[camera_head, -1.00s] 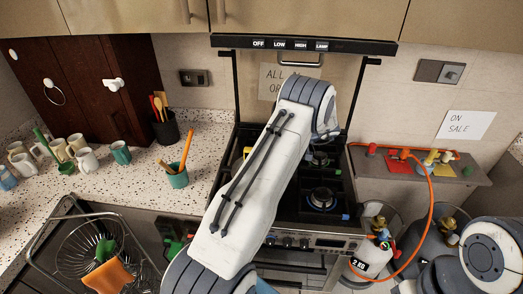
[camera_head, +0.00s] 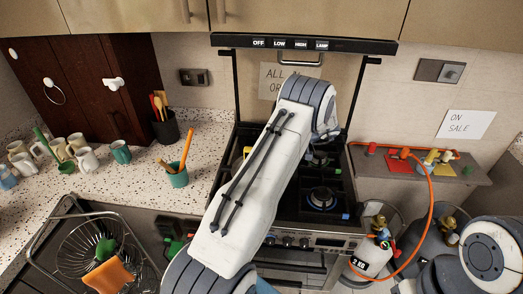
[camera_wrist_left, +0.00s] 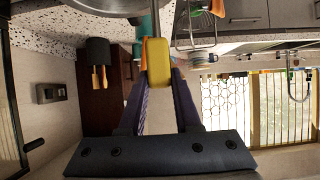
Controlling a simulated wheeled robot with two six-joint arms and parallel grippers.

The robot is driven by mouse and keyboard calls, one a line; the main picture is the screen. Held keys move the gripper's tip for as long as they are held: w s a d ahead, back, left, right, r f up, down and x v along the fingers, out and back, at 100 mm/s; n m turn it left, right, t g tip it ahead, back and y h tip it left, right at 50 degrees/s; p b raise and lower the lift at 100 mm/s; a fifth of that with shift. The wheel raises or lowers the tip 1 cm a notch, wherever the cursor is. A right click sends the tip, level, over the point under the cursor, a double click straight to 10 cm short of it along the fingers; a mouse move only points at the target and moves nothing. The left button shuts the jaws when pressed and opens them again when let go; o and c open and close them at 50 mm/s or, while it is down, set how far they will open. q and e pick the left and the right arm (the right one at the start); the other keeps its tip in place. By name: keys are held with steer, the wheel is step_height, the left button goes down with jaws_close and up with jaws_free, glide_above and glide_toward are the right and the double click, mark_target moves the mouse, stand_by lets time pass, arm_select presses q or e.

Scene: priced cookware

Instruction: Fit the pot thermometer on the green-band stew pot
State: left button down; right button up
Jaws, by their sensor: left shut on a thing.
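My left gripper (camera_wrist_left: 158,84) shows in the left wrist view with its two fingers shut on a yellow block-shaped piece (camera_wrist_left: 157,60), which looks like part of the pot thermometer. A round metal surface (camera_wrist_left: 112,5), possibly a pot or lid, shows at the top edge, close beyond the yellow piece. I cannot tell whether they touch. In the head view my left arm covers the left half of the stove, and hides its gripper. No green-band stew pot can be made out. My right arm shows at the lower right, its gripper out of view.
The stove's front right burner (camera_head: 321,199) has a blue glow. A teal utensil cup (camera_head: 176,178) and several mugs (camera_head: 87,160) stand on the speckled counter. A wire dish rack (camera_head: 68,222) is lower left. An orange hose (camera_head: 431,205) loops down at right.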

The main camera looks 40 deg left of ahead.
arm_select(q)
steer(key=shift+f+b, duration=0.8)
steer(key=shift+f, duration=0.8)
steer(key=shift+f, duration=0.15)
stand_by(0.5)
steer(key=shift+f+b, duration=1.05)
steer(key=shift+f, duration=0.7)
jaws_free()
